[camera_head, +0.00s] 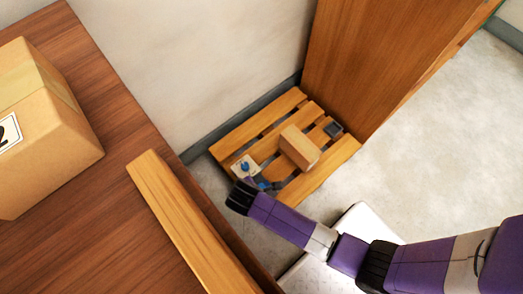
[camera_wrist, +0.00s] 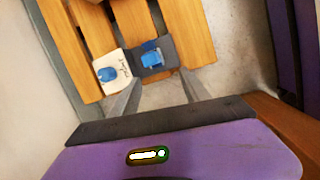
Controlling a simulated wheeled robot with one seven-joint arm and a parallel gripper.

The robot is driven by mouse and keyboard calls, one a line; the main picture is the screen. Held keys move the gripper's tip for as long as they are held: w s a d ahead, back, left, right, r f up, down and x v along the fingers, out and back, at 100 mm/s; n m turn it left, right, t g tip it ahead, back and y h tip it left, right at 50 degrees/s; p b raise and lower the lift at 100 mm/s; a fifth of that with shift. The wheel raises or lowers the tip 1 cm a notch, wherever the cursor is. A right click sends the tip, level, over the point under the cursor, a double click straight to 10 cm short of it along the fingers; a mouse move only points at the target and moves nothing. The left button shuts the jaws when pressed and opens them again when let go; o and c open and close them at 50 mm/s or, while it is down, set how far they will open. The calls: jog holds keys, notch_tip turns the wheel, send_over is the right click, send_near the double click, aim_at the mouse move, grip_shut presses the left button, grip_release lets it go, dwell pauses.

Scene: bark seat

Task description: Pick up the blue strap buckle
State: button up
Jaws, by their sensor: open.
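In the wrist view, a blue strap buckle (camera_wrist: 152,58) appears to lie on a dark grey pad (camera_wrist: 165,46) on the slatted wooden pallet. Next to it on the left is a white card (camera_wrist: 122,73) with dark writing and a rounded blue piece (camera_wrist: 108,74). Which blue piece is the buckle is not fully certain. My gripper (camera_wrist: 160,82) is open and empty, its two fingers pointing toward the pad and apart from it. In the head view, my gripper (camera_head: 240,196) is by the pallet's near left corner, partly hiding the blue item (camera_head: 263,184) there.
The pallet (camera_head: 330,172) stands on the floor between a pale wall and a wooden panel (camera_head: 375,60). A cardboard-coloured block (camera_head: 299,148) and a small dark item (camera_head: 334,130) lie on it. A brown table (camera_head: 90,190) with a carton (camera_head: 45,120) is at left.

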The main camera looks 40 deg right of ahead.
aim_at(262, 187)
jog(key=shift+n+g+h, duration=0.7)
jog(key=shift+n, duration=0.2)
jog(key=w+d+f+b, duration=0.1)
jog(key=f+b, duration=0.1)
jog(key=f, duration=0.1)
jog(key=w+d+f+b, duration=0.1)
jog(key=d+f+b, duration=0.1)
jog(key=b, duration=0.1)
jog(key=w+d+f+b, duration=0.1)
jog(key=f+b, duration=0.1)
jog(key=f, duration=0.1)
jog(key=shift+d+f, duration=0.15)
jog(key=shift+f, duration=0.15)
jog(key=shift+c, duration=0.4)
grip_shut()
